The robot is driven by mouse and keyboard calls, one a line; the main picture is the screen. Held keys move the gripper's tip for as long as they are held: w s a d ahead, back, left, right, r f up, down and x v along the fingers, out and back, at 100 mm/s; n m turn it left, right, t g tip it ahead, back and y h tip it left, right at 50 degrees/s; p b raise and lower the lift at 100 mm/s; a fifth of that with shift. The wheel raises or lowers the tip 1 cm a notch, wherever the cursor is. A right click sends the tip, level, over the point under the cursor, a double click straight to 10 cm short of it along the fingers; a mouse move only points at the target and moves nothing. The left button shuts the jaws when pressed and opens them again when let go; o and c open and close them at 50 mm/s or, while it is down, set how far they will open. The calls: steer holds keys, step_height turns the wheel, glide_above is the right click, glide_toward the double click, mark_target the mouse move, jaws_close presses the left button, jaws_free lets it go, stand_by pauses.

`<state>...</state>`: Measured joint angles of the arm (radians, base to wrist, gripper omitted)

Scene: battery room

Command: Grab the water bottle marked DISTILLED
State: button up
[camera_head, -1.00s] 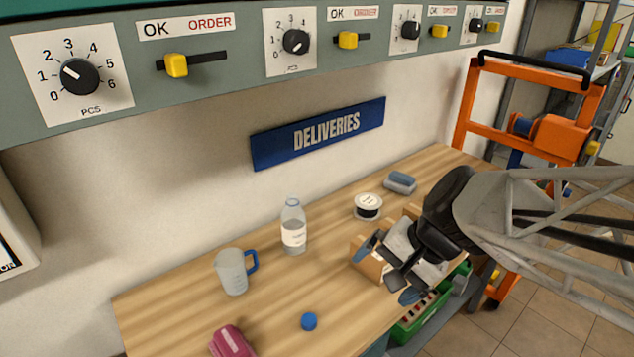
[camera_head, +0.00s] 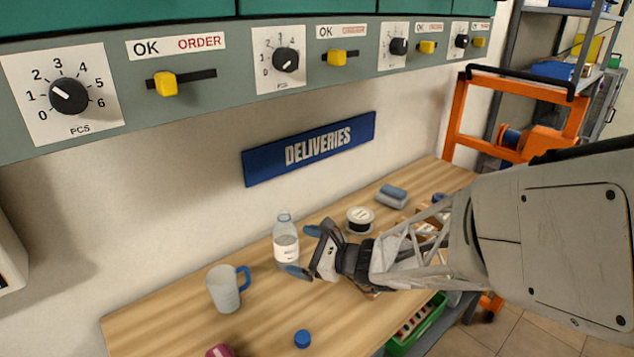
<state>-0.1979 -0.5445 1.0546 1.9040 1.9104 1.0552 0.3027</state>
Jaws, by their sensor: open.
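A clear water bottle (camera_head: 286,240) with a white label stands upright on the wooden workbench (camera_head: 160,325), close to the wall. The label print is too small to read. My gripper (camera_head: 303,251) is open just to the right of the bottle. Its blue-tipped fingers point left towards the bottle. The lower fingertip overlaps the bottle's lower right side in the picture, and I cannot tell whether it touches. Nothing shows between the fingers except part of the bottle's right edge.
A measuring jug (camera_head: 224,289) with a blue handle stands left of the bottle. A blue cap (camera_head: 302,339) lies in front. A control panel (camera_head: 210,95) overhangs the bench.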

mark_target(294, 250)
steer(key=w+f+m+t, duration=0.2)
steer(key=f, duration=0.1)
steer(key=w+f+m+t, duration=0.1)
steer(key=w+f+m, duration=0.1)
steer(key=m, duration=0.1)
steer(key=w+f+m+t+h, duration=0.1)
steer(key=w+f+m+t, duration=0.1)
steer(key=f+m, duration=0.1)
steer(key=shift+w+a+f+t, duration=0.15)
steer(key=shift+a+f+t, duration=0.1)
steer(key=shift+f+t, duration=0.1)
steer(key=shift+x, duration=1.3)
steer(key=shift+x, duration=2.6)
steer(key=shift+f, duration=0.15)
steer(key=c, duration=1.2)
